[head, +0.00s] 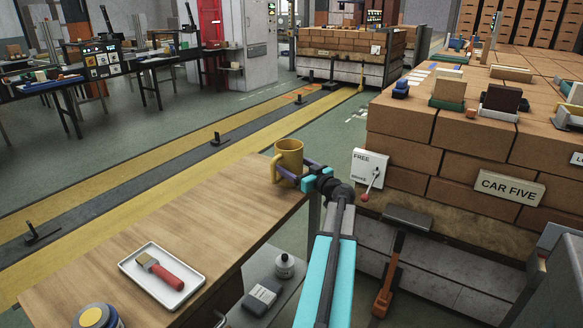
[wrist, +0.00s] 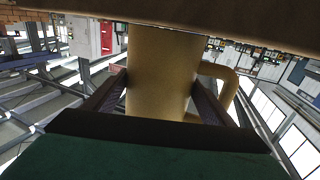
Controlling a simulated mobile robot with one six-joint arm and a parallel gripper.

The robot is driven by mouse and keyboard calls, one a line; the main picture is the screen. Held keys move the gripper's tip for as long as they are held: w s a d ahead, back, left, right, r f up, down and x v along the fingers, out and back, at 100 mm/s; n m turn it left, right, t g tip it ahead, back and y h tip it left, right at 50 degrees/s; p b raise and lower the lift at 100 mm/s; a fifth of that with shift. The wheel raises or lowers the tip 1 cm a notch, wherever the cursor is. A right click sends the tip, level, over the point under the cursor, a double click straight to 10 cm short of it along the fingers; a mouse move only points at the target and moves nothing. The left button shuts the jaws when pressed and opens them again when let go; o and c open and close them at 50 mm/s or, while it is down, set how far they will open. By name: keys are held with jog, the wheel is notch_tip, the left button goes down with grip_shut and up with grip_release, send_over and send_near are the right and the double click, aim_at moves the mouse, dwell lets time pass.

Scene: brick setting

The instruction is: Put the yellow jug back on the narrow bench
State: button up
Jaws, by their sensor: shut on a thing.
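The yellow jug (head: 290,153) is upright at the far right corner of the wooden bench (head: 190,215) in the head view. Its handle is on the left there. My gripper (head: 298,171) is shut on the jug, with a finger on each side of its body. In the wrist view, the jug (wrist: 160,70) fills the middle between the fingers, and its handle shows at right. The bench edge (wrist: 180,18) crosses the top of that upside-down view, by the jug's base. I cannot tell whether the base touches the bench top.
A white tray (head: 138,273) with a red-handled brush (head: 160,270) lies on the bench. A jar (head: 96,317) stands at the near edge. The bench middle is clear. A brick stack (head: 450,150) with a white switch box (head: 368,169) stands right of my arm.

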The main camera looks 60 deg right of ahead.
jog(key=shift+f, duration=0.15)
jog(key=o, duration=1.1)
jog(key=shift+r, duration=0.25)
jog(key=b+v, duration=0.1)
jog(key=v, duration=1.1)
jog(key=shift+f, duration=0.1)
jog(key=shift+s, duration=0.1)
